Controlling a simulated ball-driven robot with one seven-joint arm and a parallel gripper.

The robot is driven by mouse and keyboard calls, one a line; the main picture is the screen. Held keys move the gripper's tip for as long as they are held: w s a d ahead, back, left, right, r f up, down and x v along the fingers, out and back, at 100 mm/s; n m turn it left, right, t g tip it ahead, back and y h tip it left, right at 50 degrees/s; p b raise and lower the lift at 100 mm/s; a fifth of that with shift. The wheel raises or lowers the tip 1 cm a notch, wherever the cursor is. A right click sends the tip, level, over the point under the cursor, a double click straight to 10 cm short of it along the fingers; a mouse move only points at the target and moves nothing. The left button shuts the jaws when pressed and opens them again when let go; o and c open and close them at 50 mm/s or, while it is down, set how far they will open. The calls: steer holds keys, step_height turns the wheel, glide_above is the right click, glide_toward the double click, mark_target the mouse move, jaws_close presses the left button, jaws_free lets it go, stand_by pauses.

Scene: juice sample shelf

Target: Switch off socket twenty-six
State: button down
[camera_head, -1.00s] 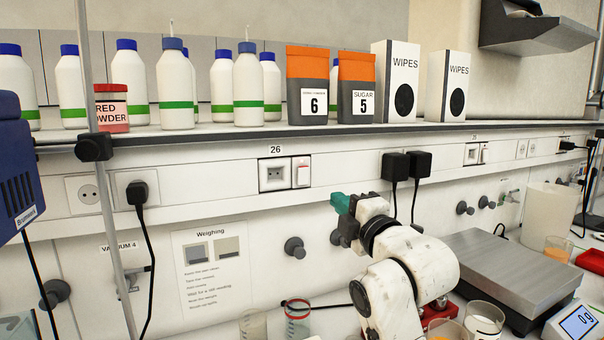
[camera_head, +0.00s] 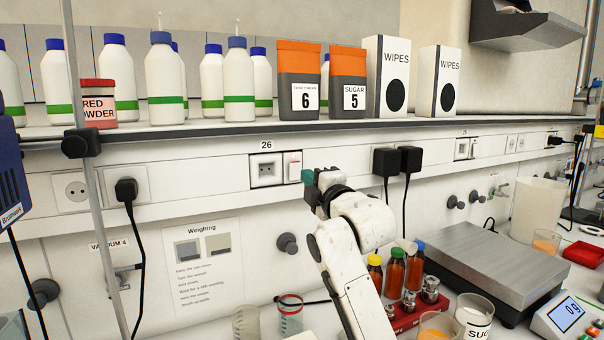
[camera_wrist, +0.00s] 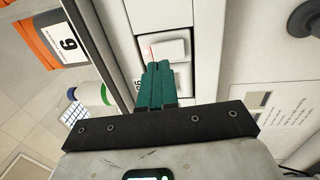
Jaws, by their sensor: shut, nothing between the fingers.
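Socket twenty-six (camera_head: 265,171) is on the wall rail under its "26" label (camera_head: 266,145). Its white rocker switch (camera_head: 294,167) is at the right of the outlet. In the wrist view the switch (camera_wrist: 170,49) stands just beyond the fingertips, with a small red glow at its left edge. My gripper (camera_head: 308,178) has teal fingers pressed together, empty, just right of the switch in the head view. In the wrist view the gripper (camera_wrist: 154,66) points at the switch's near edge and partly hides the outlet. I cannot tell whether the tips touch the switch.
Two black plugs (camera_head: 399,160) with hanging cables are right of the gripper. A grey knob (camera_head: 287,243) juts from the wall below. The shelf edge (camera_head: 230,132) runs above the socket. Capped brown bottles (camera_head: 395,272) and a scale (camera_head: 490,262) stand at the right.

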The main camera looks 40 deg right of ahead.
mark_target(296, 167)
steer(key=shift+x, duration=2.1)
steer(key=shift+w+r+g+p, duration=0.15)
steer(key=shift+r+g+p, duration=0.2)
steer(key=shift+p, duration=0.4)
steer(key=shift+f+b, duration=0.25)
steer(key=shift+b, duration=0.05)
